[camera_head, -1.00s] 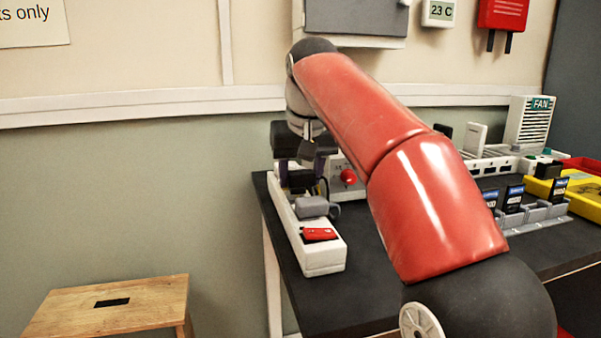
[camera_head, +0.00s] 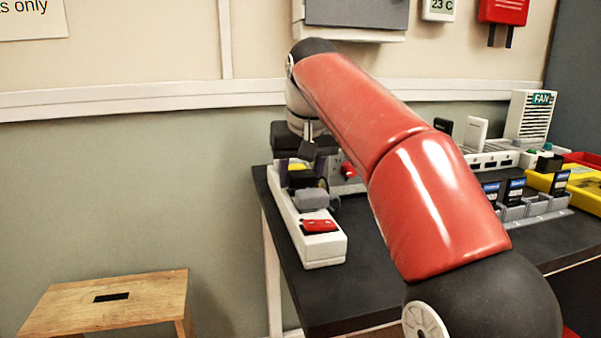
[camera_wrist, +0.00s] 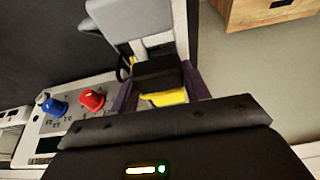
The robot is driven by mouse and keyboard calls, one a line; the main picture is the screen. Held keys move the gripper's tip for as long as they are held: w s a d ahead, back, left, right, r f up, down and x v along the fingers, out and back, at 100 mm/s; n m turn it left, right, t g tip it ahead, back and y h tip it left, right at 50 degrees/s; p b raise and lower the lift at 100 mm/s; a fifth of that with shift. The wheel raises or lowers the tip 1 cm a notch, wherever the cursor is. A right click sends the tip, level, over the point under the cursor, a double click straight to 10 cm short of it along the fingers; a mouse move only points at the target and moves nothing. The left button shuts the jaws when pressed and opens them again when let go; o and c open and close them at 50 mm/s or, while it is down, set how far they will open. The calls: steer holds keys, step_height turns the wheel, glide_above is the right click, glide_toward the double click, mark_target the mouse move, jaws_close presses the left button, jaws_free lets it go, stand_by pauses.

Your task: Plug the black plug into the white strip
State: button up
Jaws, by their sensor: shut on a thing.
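The white strip (camera_head: 318,248) lies along the left edge of the dark table, with a red switch (camera_head: 320,226) at its near end. A grey plug (camera_head: 311,199) sits on it behind the switch, and also shows in the wrist view (camera_wrist: 118,17). My gripper (camera_head: 302,173) is over the strip's far part, shut on the black plug (camera_wrist: 157,74). A yellow part (camera_wrist: 165,98) shows between the fingers beside the plug. The plug is over or against the strip; its underside is hidden, so I cannot tell whether it is seated.
A panel with a red knob (camera_wrist: 92,98) and a blue knob (camera_wrist: 53,105) stands beside the strip. A grey holder row (camera_head: 535,210), a yellow tray (camera_head: 580,196) and a fan box (camera_head: 530,116) are at right. A wooden stool (camera_head: 110,302) stands left of the table.

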steer(key=shift+f+b, duration=0.3)
steer(key=shift+f, duration=0.25)
